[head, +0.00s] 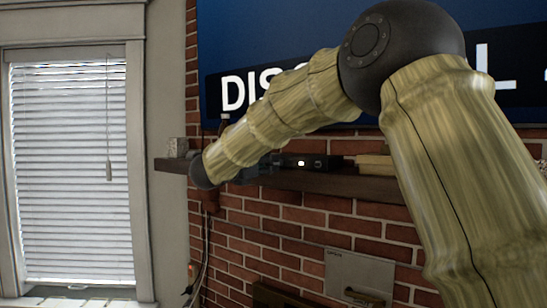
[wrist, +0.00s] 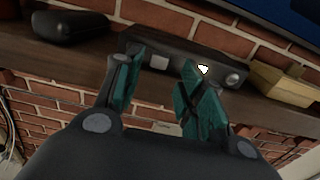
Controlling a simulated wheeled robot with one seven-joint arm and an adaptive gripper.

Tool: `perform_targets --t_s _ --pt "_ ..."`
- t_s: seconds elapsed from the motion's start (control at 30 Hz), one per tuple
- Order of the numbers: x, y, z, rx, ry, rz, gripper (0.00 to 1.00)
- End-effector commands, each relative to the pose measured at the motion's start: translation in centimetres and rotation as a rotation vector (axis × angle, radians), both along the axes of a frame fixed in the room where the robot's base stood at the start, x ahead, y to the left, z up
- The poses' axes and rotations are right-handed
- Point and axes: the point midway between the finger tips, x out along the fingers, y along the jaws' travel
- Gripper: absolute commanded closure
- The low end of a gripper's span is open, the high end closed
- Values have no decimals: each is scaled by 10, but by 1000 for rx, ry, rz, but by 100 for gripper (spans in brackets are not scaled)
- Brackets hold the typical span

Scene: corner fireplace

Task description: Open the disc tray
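The disc player (head: 310,162) is a low black box on the mantel shelf, with a bright white light on its front. In the wrist view the black player (wrist: 218,66) shows a pale square at its left, the white light and a round knob at its right. I cannot make out a separate disc tray, and no tray visibly sticks out. My gripper (wrist: 161,58) has two teal-padded fingers spread apart in front of the player, with nothing seen between them. The right finger covers part of the player's front. Whether a fingertip touches it is unclear. My arm hides most of the gripper in the head view.
The dark mantel shelf (head: 318,181) runs along a brick wall. A tan box (wrist: 280,84) stands right of the player, and a rounded black case (wrist: 70,26) lies to its left. A large blue screen (head: 290,30) hangs above. A window (head: 72,170) is at left.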

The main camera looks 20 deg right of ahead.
Motion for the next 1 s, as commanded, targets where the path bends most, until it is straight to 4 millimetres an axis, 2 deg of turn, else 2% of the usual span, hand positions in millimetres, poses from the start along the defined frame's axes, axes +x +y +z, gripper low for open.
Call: perform_targets --t_s 0.1,0.3,0.73,0.93,1.0 --pt "11 -15 3 -1 3 0 60" --pt "23 -30 1 0 1 0 60" --pt "27 -35 -1 -1 1 1 60" --pt "27 -35 -1 -1 2 1 97" --pt "27 -35 -1 -1 2 1 100"
